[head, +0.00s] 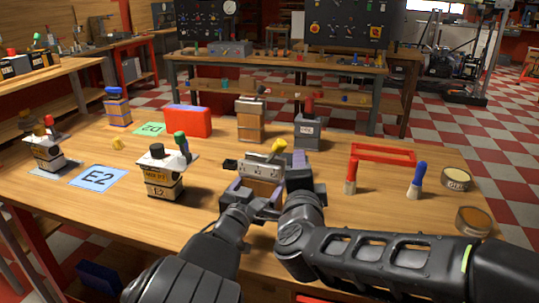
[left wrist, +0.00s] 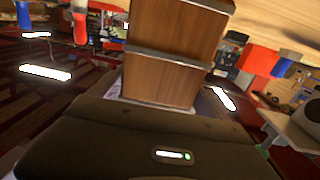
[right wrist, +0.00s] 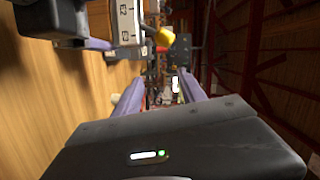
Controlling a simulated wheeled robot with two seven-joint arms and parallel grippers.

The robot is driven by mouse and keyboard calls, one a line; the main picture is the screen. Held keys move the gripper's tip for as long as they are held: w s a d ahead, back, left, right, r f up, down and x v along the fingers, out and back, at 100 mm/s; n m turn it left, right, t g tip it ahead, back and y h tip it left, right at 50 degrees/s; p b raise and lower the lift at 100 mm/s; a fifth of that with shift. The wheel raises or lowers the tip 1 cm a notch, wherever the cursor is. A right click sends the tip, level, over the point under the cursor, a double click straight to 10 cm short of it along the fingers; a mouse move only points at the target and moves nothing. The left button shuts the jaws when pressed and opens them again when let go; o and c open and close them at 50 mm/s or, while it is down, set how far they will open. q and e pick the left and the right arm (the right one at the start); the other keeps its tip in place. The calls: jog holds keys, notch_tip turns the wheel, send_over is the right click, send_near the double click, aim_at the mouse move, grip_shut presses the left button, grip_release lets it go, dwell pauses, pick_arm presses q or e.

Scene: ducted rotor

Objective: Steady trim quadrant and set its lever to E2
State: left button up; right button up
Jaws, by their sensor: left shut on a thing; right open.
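The trim quadrant (head: 262,166), a wooden block with a pale scale plate and a yellow-knobbed lever (head: 279,146), stands upright near the table's front middle. My left gripper (head: 258,190) is shut on its wooden body, which fills the middle of the left wrist view (left wrist: 172,55). My right gripper (right wrist: 160,95) is open. In the right wrist view, the yellow knob (right wrist: 165,36) is beyond its fingertips, not gripped, and the scale plate (right wrist: 127,20) shows markings including E2. The pointer's exact setting cannot be read.
Left of the quadrant stand a labelled device with a green knob (head: 163,172) and a blue E2 card (head: 97,177). Behind are a wooden block (head: 250,120) and a grey box (head: 308,131). A red-handled tool (head: 350,178), blue-handled tool (head: 417,180) and tins (head: 457,180) stand right.

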jog(key=w+d+h, duration=0.1)
jog(key=w+d, duration=0.2)
jog(key=d, duration=0.4)
jog(key=n+g+y, duration=0.1)
jog(key=n+y, duration=1)
jog(key=n, duration=0.8)
send_near(272, 155)
notch_tip(272, 155, up, 2)
jog(key=d, duration=0.2)
jog(key=shift+w+a+r, duration=0.2)
jog(key=shift+w+r, duration=0.05)
jog(key=shift+w, duration=0.05)
jog(key=shift+w, duration=0.1)
jog(key=x, duration=1.2)
jog(key=shift+a, duration=0.1)
jog(key=shift+c, duration=0.2)
grip_shut()
